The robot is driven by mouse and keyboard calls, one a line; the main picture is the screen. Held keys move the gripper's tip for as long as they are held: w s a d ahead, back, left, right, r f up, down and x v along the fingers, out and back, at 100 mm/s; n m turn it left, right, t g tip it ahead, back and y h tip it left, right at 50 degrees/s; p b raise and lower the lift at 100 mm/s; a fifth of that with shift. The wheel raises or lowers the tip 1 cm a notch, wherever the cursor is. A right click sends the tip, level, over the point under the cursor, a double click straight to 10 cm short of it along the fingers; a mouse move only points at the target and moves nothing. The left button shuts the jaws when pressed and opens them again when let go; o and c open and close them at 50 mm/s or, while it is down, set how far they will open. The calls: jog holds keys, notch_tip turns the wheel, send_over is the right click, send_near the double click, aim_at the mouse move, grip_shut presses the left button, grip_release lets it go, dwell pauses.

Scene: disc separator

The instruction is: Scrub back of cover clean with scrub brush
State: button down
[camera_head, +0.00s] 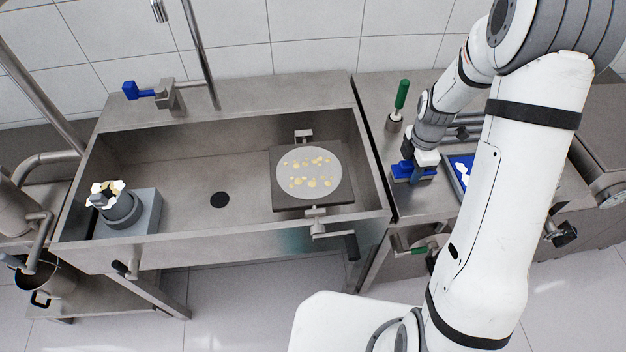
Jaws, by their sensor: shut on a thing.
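The cover (301,163), a round light-grey disc with its face up, lies on a dark square plate (283,200) at the right side of the sink. Several yellowish spots of dirt are scattered over the face. My gripper (419,163) is over the counter to the right of the sink, shut on the blue scrub brush (402,172). The brush is low at the counter top; I cannot tell whether it touches it. The fingers are small and partly hidden. The gripper is well apart from the cover.
The sink's right wall (372,165) stands between brush and cover. A green-handled tool (402,94) stands upright behind my gripper. A blue tray (456,166) with white pieces is to its right. A clamp with a crank (319,225) is at the sink front. A dirty part (120,209) sits left.

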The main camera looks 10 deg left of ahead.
jog(key=shift+r, duration=0.1)
jog(key=shift+r+p, duration=1.9)
jog(key=shift+r, duration=1.05)
